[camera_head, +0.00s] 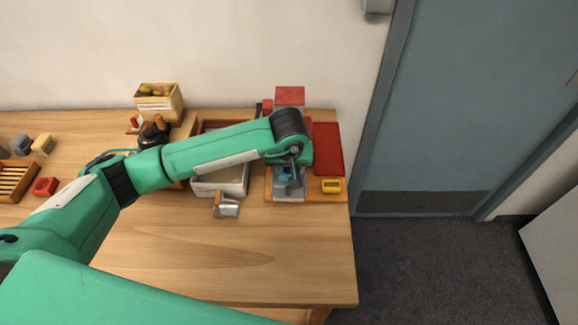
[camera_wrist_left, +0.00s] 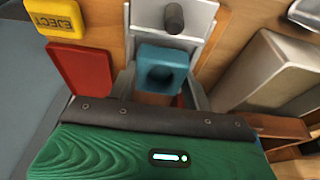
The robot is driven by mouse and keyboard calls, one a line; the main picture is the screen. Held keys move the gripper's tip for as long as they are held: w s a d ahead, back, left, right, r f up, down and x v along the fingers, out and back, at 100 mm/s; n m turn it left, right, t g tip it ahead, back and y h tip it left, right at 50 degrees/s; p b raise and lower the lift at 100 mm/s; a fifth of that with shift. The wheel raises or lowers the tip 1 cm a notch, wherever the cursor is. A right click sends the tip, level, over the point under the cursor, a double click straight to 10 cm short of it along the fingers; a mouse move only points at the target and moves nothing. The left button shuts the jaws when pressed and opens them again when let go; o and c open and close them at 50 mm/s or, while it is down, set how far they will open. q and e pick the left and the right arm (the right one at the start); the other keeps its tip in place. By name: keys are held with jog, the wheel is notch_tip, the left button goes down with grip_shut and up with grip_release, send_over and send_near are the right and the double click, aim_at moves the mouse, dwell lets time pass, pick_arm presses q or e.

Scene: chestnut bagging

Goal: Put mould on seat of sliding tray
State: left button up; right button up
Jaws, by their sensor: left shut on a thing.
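The mould (camera_wrist_left: 163,70) is a small teal-blue block with a square-looking hollow, seen in the left wrist view. My left gripper (camera_head: 287,172) is shut on it, over the wooden-based station at the right end of the table. The grey metal sliding tray (camera_wrist_left: 200,14), with a dark round knob, lies just beyond the mould in the wrist view. The tray also shows below my gripper in the head view (camera_head: 290,191). My wrist and fingers hide much of the station, and I cannot tell whether the mould touches the tray. My right gripper is not in view.
A yellow EJECT block (camera_head: 331,186) and a red panel (camera_head: 327,148) sit right of the gripper. A labelled box (camera_head: 158,103) is at the back. The table's front (camera_head: 240,255) is clear.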

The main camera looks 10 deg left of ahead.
pick_arm(q)
jog(key=shift+f, duration=0.15)
jog(key=o, duration=1.1)
jog(key=shift+r+p, duration=0.5)
jog(key=shift+p, duration=0.05)
jog(key=shift+r+p, duration=0.35)
jog(key=shift+p, duration=0.15)
jog(key=b+v, duration=0.3)
jog(key=v, duration=0.8)
jog(key=shift+s+r, duration=0.15)
jog(key=shift+r, duration=0.15)
jog(key=shift+r, duration=0.1)
